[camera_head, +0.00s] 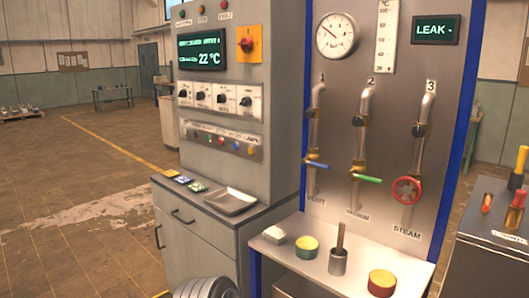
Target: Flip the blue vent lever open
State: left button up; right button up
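The blue vent lever (318,165) is on the leftmost pipe of the metal panel (340,100), under the number 1 and above a label that appears to read VENT. The lever lies nearly level, across the upright pipe (314,120), its right end slightly lower. Neither of my grippers shows in the head view, and nothing touches the lever.
A green lever (367,178) and a red handwheel (407,190) are on the pipes to the right. A shelf below holds a yellow-green round tin (306,247), a metal cup (338,262) and a red-yellow tin (382,283). A grey control cabinet (225,150) stands left.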

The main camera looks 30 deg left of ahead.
aim_at(320, 165)
jog(key=i+j+u, duration=0.25)
jog(key=i, duration=0.2)
jog(key=i+j+u, duration=0.25)
jog(key=i, duration=0.2)
jog(key=k+j+u, duration=0.25)
jog(key=i+j, duration=0.1)
